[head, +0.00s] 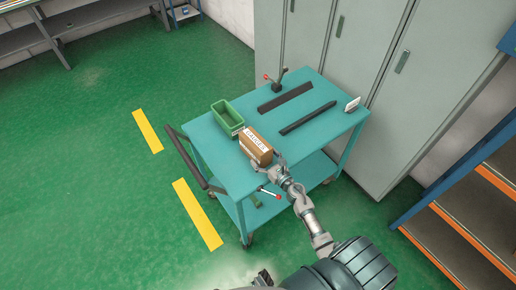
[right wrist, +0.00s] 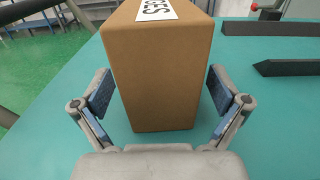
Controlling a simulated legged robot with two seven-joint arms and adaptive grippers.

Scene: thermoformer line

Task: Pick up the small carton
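The small carton (head: 257,148) is a brown box with a white label on top, standing on the teal cart (head: 235,178) near its front edge. In the right wrist view the carton (right wrist: 160,75) fills the middle. My right gripper (head: 267,163) is at the carton's near end. In the right wrist view its two fingers (right wrist: 160,92) are open, one on each side of the carton, with a gap visible on both sides. The carton's far end is hidden in the wrist view. My left gripper is not clearly seen.
A green bin (head: 228,118) stands just left of the carton. Two dark bars (head: 285,97) (head: 307,118), a small white item (head: 352,104) and a red-knobbed lever (head: 278,78) are on the cart. Grey lockers (head: 345,60) stand behind; an orange-edged shelf (head: 470,220) is at right.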

